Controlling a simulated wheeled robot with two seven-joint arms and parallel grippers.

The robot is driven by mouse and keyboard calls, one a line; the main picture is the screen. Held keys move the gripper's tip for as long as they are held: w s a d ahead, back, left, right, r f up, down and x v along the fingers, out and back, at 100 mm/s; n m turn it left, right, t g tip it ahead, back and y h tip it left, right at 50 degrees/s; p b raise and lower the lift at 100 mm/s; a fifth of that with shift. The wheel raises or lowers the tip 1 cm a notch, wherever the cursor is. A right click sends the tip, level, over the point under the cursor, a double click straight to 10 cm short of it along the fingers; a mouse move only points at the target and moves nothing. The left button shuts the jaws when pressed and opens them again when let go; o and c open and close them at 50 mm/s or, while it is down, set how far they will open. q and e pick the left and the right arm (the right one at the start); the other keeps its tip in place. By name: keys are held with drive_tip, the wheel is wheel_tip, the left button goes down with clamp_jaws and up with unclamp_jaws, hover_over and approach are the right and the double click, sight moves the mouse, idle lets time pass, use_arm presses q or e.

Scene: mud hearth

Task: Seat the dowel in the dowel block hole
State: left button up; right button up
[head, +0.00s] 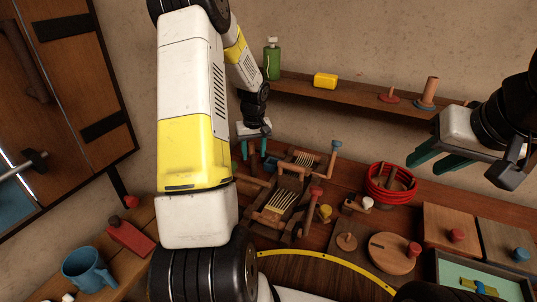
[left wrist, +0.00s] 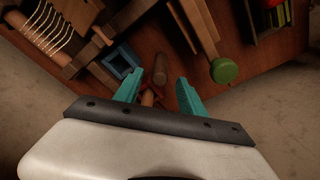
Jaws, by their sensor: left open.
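My left gripper (head: 256,160) is open and points down at the left back of the workbench, by the wooden frames. In the left wrist view its two teal fingers (left wrist: 156,83) are apart with nothing gripped between them. A brown wooden cylinder, which looks like the dowel (left wrist: 160,68), is just beyond the fingertips, between them in the picture. A blue square piece with a dark opening, possibly the dowel block (left wrist: 122,63), is left of it. I cannot tell whether the dowel stands or lies. My right gripper (head: 408,157) is open and empty above the right side of the bench.
A green round knob (left wrist: 224,70) is right of the dowel. A small red piece (left wrist: 150,96) shows between the fingers. Strung wooden frames (head: 283,203) stand close by. A red basket (head: 390,184) is to the right. A wall shelf (head: 350,92) runs behind.

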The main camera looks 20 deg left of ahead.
use_arm(q)
wheel_tip(320, 180, down, 2)
drive_tip(key=shift+w+f, duration=0.15)
clamp_jaws()
idle(0.3)
